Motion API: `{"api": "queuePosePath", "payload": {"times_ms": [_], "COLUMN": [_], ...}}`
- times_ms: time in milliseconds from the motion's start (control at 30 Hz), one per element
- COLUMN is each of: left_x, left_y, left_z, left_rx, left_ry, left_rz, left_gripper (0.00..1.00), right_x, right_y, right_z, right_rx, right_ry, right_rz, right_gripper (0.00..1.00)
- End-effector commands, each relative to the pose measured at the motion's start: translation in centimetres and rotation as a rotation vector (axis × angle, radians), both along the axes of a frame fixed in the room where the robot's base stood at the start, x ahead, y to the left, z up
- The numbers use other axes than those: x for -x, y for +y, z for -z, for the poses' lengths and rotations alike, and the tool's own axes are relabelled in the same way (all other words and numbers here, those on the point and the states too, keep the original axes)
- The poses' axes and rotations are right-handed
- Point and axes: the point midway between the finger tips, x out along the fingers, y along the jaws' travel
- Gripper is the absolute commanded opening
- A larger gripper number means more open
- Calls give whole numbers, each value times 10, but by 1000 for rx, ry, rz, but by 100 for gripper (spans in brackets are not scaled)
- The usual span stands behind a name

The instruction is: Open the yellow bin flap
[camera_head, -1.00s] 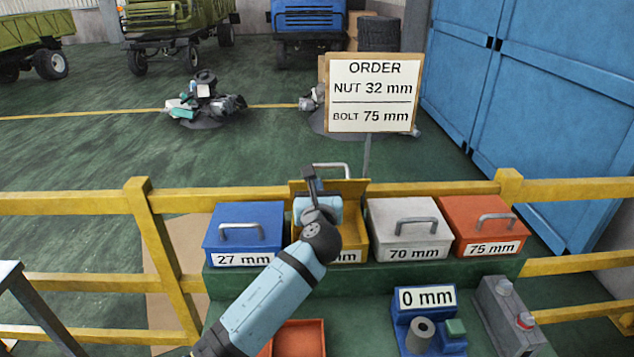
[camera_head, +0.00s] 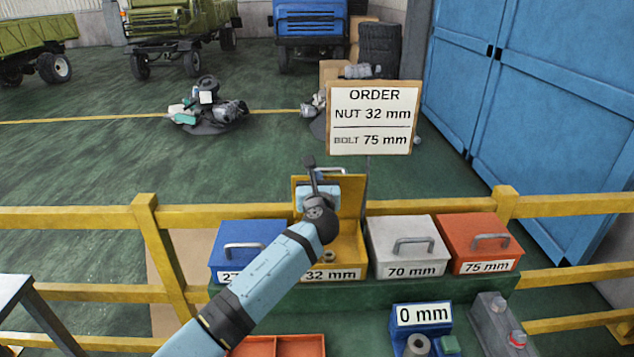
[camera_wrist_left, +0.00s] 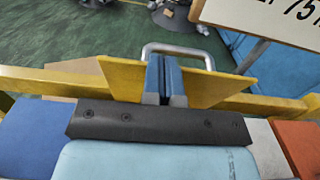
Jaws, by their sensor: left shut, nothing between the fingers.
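The yellow bin (camera_head: 349,240), labelled 32 mm, stands in the row of bins with its inside partly visible and a nut (camera_head: 329,257) in it. Its yellow flap (camera_head: 351,190) is raised, standing roughly upright at the back. The flap's metal handle shows beyond its top edge in the left wrist view (camera_wrist_left: 180,47). My left gripper (camera_head: 311,166) is shut and empty at the near, inner face of the flap. In the left wrist view the closed fingers (camera_wrist_left: 163,75) overlap the flap; whether they touch it I cannot tell. My arm hides the bin's left part. My right gripper is out of view.
A blue bin (camera_head: 240,240) stands left of the yellow one; a grey bin (camera_head: 407,248) and an orange bin (camera_head: 480,243) stand right. A yellow rail (camera_head: 560,203) runs behind. The order sign (camera_head: 370,118) rises behind the yellow bin.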

Motion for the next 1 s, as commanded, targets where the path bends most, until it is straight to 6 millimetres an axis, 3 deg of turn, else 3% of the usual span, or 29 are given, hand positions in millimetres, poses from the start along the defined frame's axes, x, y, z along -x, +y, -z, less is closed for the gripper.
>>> {"api": "queuePosePath", "payload": {"times_ms": [467,667,1000], "left_x": [5,37,112], "left_y": [0,0,0], "left_z": [1,3,5], "left_rx": [0,1,1], "left_ry": [1,0,0], "left_rz": [0,2,2], "left_gripper": [0,0,0], "right_x": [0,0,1], "right_y": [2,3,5], "right_z": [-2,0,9], "right_rx": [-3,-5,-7], "right_ry": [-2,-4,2], "right_rz": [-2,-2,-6], "right_gripper": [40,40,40]}}
